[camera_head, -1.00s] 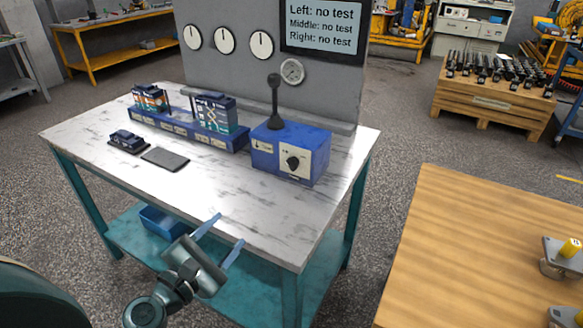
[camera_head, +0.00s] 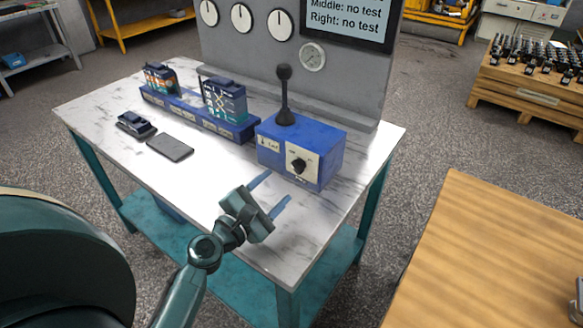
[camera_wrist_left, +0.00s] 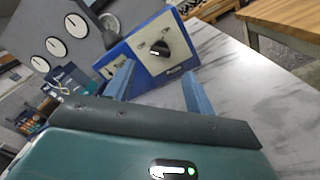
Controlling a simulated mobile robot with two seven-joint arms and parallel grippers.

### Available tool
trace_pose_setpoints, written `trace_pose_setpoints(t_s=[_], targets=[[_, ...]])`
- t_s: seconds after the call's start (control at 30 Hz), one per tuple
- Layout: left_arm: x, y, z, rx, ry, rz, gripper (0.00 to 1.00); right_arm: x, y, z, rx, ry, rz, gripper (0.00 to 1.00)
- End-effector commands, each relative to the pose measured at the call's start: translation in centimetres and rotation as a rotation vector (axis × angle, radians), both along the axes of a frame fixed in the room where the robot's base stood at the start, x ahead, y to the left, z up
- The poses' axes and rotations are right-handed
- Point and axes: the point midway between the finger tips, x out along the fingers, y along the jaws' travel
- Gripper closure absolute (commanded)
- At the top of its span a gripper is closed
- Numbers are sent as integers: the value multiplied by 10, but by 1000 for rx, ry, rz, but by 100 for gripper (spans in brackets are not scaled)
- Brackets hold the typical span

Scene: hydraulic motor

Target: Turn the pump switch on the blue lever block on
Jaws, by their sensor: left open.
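The blue lever block (camera_head: 329,159) stands on the marble-topped table, with a black lever (camera_head: 284,98) upright on top. Its pump switch (camera_head: 299,165) is a black knob on the pale front plate; the lettering is too small to read. The knob also shows in the left wrist view (camera_wrist_left: 160,48), ahead of the fingers. My left gripper (camera_head: 272,194) is open and empty, in front of the block and apart from it, with its blue fingers pointing towards it. In the left wrist view the open fingers (camera_wrist_left: 158,88) have table surface between them. My right gripper is not in view.
A blue valve rack (camera_head: 200,118) with two blocks stands left of the lever block. A small dark part (camera_head: 136,124) and a grey pad (camera_head: 170,147) lie farther left. A gauge panel (camera_head: 330,85) rises behind. A wooden table (camera_head: 480,255) is at the right.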

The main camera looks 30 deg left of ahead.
Motion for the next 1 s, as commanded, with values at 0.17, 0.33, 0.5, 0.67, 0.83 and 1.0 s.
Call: trace_pose_setpoints(t_s=[0.17,0.33,0.5,0.67,0.83,1.0], targets=[[38,-5,2,0,-2,-1,45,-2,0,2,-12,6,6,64],[60,-8,0,0,1,-1,45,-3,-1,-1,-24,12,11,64],[69,-10,-1,1,1,0,45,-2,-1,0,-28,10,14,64],[70,-10,-1,1,1,-1,45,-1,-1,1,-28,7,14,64],[70,-10,-1,1,1,-1,50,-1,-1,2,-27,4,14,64],[70,-10,-1,1,1,-1,64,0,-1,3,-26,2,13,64]])
